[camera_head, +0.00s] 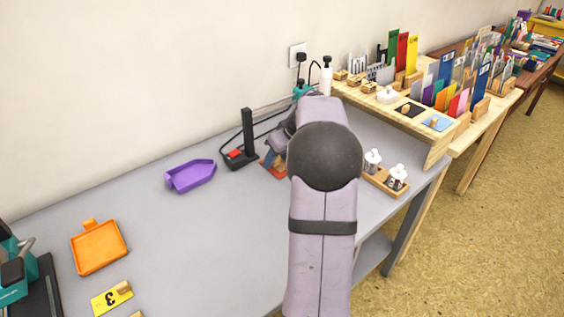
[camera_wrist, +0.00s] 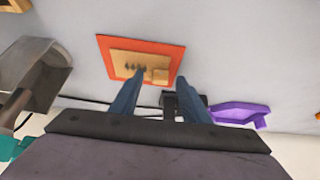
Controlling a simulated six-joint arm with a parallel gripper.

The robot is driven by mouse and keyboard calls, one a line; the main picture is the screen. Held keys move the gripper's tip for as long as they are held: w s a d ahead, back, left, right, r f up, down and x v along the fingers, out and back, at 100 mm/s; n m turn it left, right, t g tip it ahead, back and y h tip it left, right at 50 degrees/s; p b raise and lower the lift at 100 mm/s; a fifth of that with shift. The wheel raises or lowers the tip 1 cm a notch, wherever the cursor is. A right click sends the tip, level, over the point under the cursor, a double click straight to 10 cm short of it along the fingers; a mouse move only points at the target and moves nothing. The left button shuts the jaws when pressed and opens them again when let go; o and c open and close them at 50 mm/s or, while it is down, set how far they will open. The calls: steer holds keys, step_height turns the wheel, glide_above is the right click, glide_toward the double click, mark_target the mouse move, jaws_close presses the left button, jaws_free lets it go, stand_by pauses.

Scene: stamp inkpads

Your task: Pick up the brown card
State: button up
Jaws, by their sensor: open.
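The brown card (camera_wrist: 122,58) lies flat on an orange-red square pad (camera_wrist: 108,42) in the wrist view. It bears a row of dark marks and a small tan block (camera_wrist: 160,76) at one end. My gripper (camera_wrist: 160,78) is open, its two blue fingers apart, with the tan block showing between the fingertips. I cannot tell whether the fingers touch anything. In the head view, my arm hides most of this spot; only part of the orange-red pad (camera_head: 278,173) shows beside a blue finger, and the brown card cannot be made out clearly.
A black stand with a red part (camera_head: 237,154) and a purple tray (camera_head: 191,176) are left of my gripper. A wooden holder with white bottles (camera_head: 385,182) is to the right. An orange tray (camera_head: 99,248) and a yellow card (camera_head: 111,298) lie far left. Grey table between is clear.

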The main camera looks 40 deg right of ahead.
mark_target(278, 168)
steer(key=c, duration=0.9)
step_height(278, 168, up, 10)
steer(key=p, duration=0.1)
steer(key=shift+p, duration=0.3)
steer(key=shift+s, duration=0.15)
